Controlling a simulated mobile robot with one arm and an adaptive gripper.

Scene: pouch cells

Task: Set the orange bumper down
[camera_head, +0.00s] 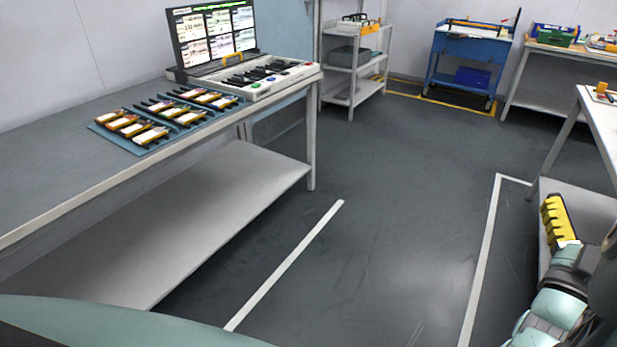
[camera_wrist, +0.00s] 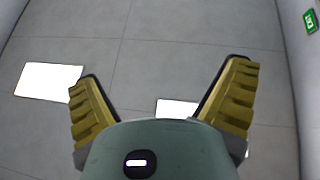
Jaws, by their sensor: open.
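My gripper (camera_wrist: 164,78) is open in the wrist view, its two yellow ribbed fingers spread wide with nothing between them. In the head view my gripper (camera_head: 556,222) is at the lower right, pointing up, apart from any table. I cannot make out a thing that is surely the orange bumper. A small orange block (camera_head: 602,87) lies on the white table at the right edge of the head view, too small to identify. Behind the fingers, the wrist view shows a grey panelled surface with bright white rectangles and a green sign.
The long left workbench (camera_head: 60,180) carries a blue mat (camera_head: 100,131) with pouch cells in holders, and a tester with a screen (camera_head: 215,35). A shelf rack (camera_head: 350,75) and blue cart (camera_head: 468,50) stand at the back. The middle floor is clear.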

